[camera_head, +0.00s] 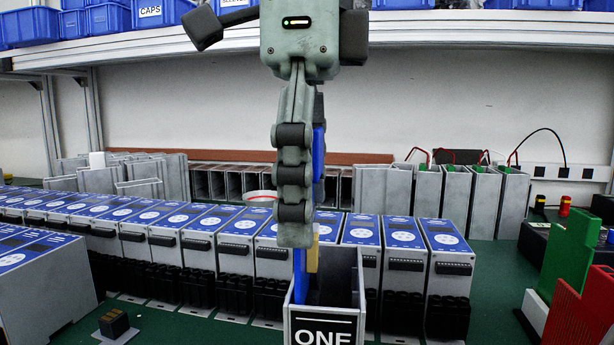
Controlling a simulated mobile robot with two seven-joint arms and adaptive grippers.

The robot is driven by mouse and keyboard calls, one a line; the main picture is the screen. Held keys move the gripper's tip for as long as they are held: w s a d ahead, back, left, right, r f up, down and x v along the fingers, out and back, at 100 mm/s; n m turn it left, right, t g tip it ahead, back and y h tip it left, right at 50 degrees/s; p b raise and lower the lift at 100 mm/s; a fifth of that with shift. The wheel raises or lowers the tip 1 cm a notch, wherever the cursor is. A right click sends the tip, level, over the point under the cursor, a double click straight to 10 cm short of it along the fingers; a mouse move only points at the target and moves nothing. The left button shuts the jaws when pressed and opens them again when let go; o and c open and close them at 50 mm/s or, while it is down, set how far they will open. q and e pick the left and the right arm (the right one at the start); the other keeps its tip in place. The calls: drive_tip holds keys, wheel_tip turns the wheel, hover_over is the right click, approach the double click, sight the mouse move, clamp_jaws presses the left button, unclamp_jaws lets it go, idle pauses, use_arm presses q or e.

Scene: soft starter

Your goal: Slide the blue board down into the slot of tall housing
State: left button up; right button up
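One gripper (296,240), which I take to be my right, comes down from the top centre. Its arm is cut off by the frame, and its fingers are seen nearly edge-on. It appears shut on the blue board (318,152), which stands upright, partly hidden behind the fingers. The tall housing (346,262) is an open-topped grey box with a black ONE label, standing below the gripper. The board's lower end is at the housing's open top and looks partly inside. The slot and the bottom of the board are hidden. My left gripper is not in view.
A long row of blue-topped starter units (237,235) stands close behind the housing. A larger blue-topped unit (48,285) is at front left, with a small dark block (114,322) nearby. Green (570,250) and red (584,310) parts stand at right. A shelf (450,28) with blue bins crosses the top.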

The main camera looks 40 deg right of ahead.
idle(0.4)
drive_tip(key=shift+f+b, duration=1.35)
drive_tip(key=shift+f, duration=1)
drive_tip(key=o, duration=1.1)
